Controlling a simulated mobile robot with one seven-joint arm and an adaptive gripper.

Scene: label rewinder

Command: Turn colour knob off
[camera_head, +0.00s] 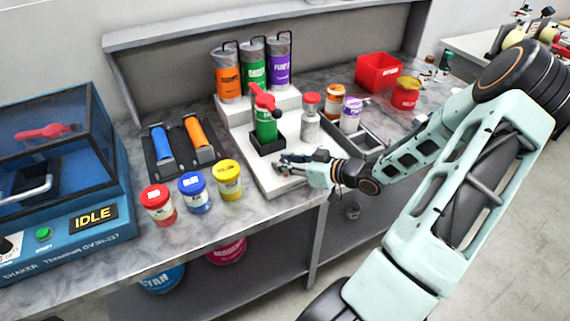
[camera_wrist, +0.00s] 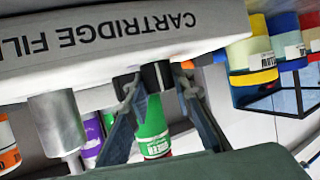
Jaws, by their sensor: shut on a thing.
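The white cartridge filler (camera_head: 247,160) stands on the bench, and its lettered front (camera_wrist: 215,30) fills the top of the upside-down wrist view. My gripper (camera_head: 285,162) is low at the filler's front right. In the wrist view my gripper (camera_wrist: 155,88) has its two fingers around a small dark knob (camera_wrist: 155,75) at the filler and is closed on it. The fingers and the filler hide most of the knob, so its setting cannot be read. A green cartridge (camera_head: 266,127) stands in a black holder (camera_head: 268,144) behind; the green one also shows between the fingers (camera_wrist: 152,130).
A red lever (camera_head: 262,97) is above the green cartridge. Red, blue and yellow jars (camera_head: 195,193) line the bench at left. Orange, green and purple canisters (camera_head: 254,68) stand behind. A red bin (camera_head: 378,71) is at the back right.

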